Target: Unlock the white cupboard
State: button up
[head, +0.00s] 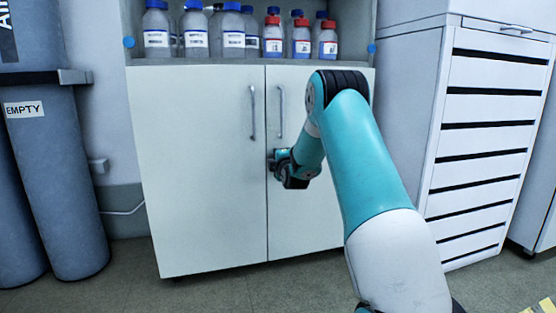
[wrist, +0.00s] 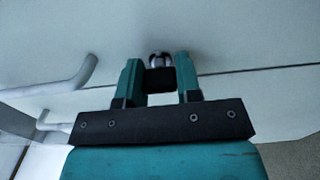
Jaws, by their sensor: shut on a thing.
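The white cupboard (head: 205,180) has two shut doors, each with a vertical handle, the left one (head: 252,112) and the right one (head: 281,110). My gripper (head: 275,158) is at the right door, just right of the seam and below the handles. In the wrist view, my gripper (wrist: 160,82) has its two teal fingers shut on a small black piece, which looks like a key's head (wrist: 160,80). Just beyond it is a round metal lock (wrist: 160,58) on the door. The key's shaft is hidden, so I cannot tell how deep it sits.
Several bottles with blue and red caps (head: 272,38) stand on the open shelf above the doors. Grey gas cylinders (head: 62,180) stand at the left. A white drawer cabinet (head: 482,140) stands at the right. The floor (head: 230,292) in front of the cupboard is clear.

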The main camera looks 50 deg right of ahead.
jog(key=o, duration=0.9)
jog(key=shift+s+a+p, duration=0.25)
jog(key=shift+s+p, duration=0.05)
jog(key=shift+s, duration=0.15)
jog(key=b+v, duration=0.3)
jog(key=v, duration=1.3)
jog(key=shift+s+b, duration=0.25)
jog(key=shift+b, duration=0.15)
jog(key=shift+a, duration=0.1)
